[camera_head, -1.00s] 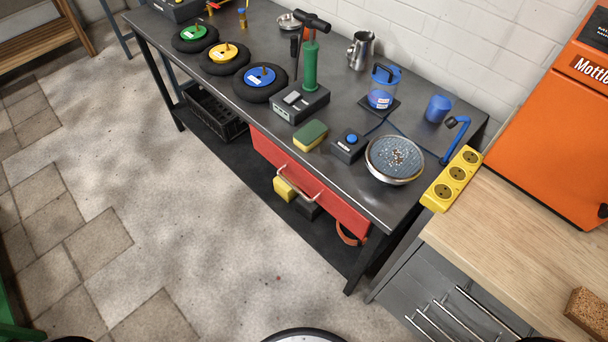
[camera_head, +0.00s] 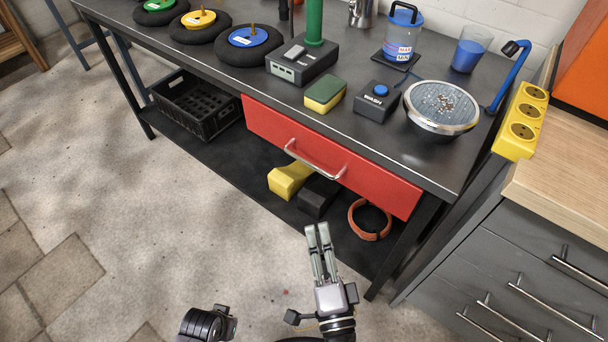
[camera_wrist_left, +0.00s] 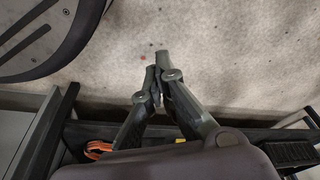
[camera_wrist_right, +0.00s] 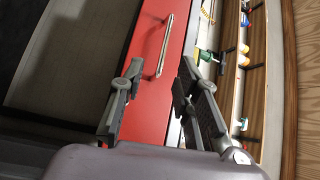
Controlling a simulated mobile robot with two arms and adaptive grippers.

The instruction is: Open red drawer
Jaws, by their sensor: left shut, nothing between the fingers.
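The red drawer (camera_head: 375,180) sits under the workbench top, with its front in line with the bench edge, and looks closed. Its silver bar handle (camera_head: 315,162) is in the middle of the front. My right gripper (camera_head: 317,230) is below and in front of the drawer, apart from the handle. In the right wrist view my right gripper (camera_wrist_right: 158,75) has its fingers spread and empty, with the red front (camera_wrist_right: 153,95) and handle (camera_wrist_right: 165,45) beyond them. My left gripper (camera_wrist_left: 160,60) is shut and empty, pointing over the floor in the left wrist view.
The workbench top (camera_head: 260,88) holds a sponge (camera_head: 325,95), a wash button box (camera_head: 377,102) and a round basin (camera_head: 442,108). The lower shelf holds a black crate (camera_head: 197,105), a yellow object (camera_head: 290,180) and an orange ring (camera_head: 370,220). A grey drawer cabinet (camera_head: 500,285) stands right. Floor is clear left.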

